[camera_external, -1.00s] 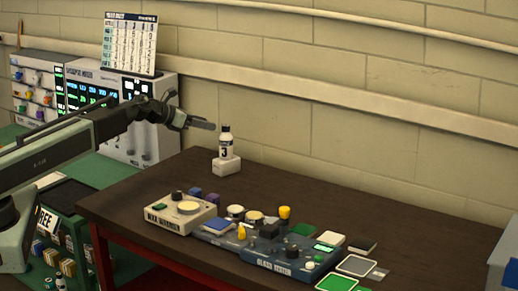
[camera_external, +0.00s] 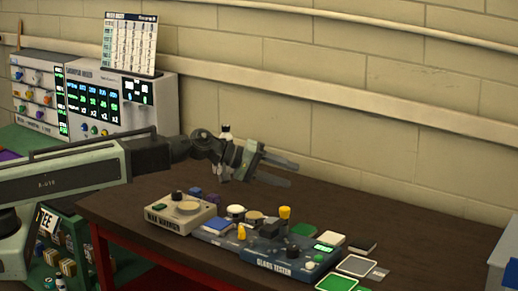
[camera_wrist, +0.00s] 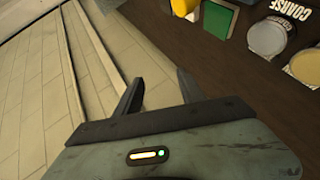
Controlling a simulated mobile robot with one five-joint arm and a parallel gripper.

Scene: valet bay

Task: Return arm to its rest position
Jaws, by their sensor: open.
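My gripper (camera_external: 284,172) is open and empty in the external view, raised above the dark table (camera_external: 130,205) in front of the brick wall. My arm stretches in from the left edge. The two fingers also show in the wrist view (camera_wrist: 158,92), spread apart with nothing between them. The small bottle (camera_external: 226,130) is mostly hidden behind my wrist; only its dark cap shows. Its white stand is hidden by my gripper. I cannot tell from these views whether my gripper is clear of the bottle or touching it.
A cream device (camera_external: 181,218) and the blue glass tester (camera_external: 285,262) stand on the table below my gripper. Coloured pads and small cups sit around them; cups also show in the wrist view (camera_wrist: 267,37). A panel machine (camera_external: 110,97) stands behind at left. Space above the table's right side is clear.

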